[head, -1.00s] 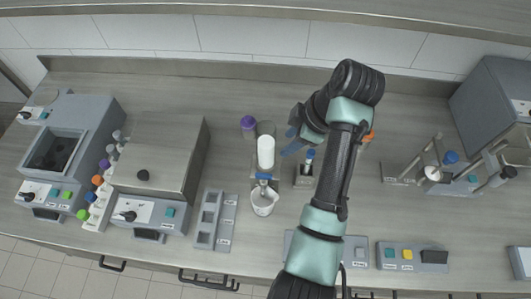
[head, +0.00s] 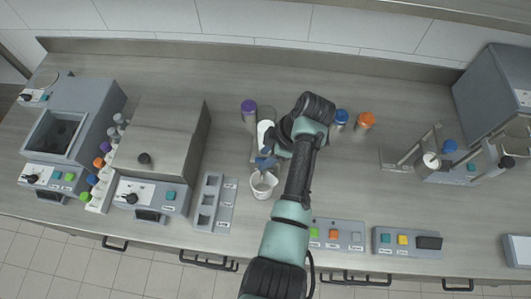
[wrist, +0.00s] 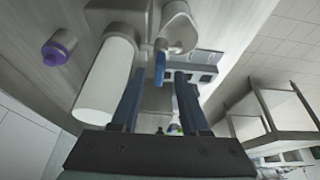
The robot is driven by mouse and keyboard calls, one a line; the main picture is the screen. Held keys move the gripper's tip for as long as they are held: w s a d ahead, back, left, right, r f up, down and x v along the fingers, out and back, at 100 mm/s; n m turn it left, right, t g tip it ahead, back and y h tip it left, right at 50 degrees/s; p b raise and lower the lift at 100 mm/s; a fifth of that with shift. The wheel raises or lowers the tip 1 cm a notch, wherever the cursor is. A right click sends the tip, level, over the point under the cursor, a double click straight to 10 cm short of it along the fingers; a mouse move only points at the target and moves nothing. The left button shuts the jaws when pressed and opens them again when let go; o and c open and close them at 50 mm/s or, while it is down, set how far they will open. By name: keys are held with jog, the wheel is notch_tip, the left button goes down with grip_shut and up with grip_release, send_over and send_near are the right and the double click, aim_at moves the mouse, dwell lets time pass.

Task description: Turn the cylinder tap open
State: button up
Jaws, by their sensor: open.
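The white cylinder (head: 263,131) stands on its grey stand near the middle of the bench, partly hidden by my arm. It also shows in the wrist view (wrist: 106,82). Its blue tap handle (wrist: 160,62) shows in the wrist view, close to the cylinder's lower end. A white cup (head: 262,186) stands at the front of the stand. My gripper (wrist: 158,82) is open, with blue fingers and nothing between the pads that I can see. The handle lies just ahead of the fingertips, nearer the left finger. In the head view my gripper (head: 267,162) covers the tap; contact cannot be told.
A purple-capped bottle (head: 249,107) stands left behind the cylinder. Blue-capped (head: 340,118) and orange-capped (head: 366,120) bottles stand to the right. A grey slotted rack (head: 212,203) lies left of the cup, and a button panel (head: 336,235) lies front right. Bench between is clear.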

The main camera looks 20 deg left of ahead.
jog(key=shift+f, duration=0.25)
grip_shut()
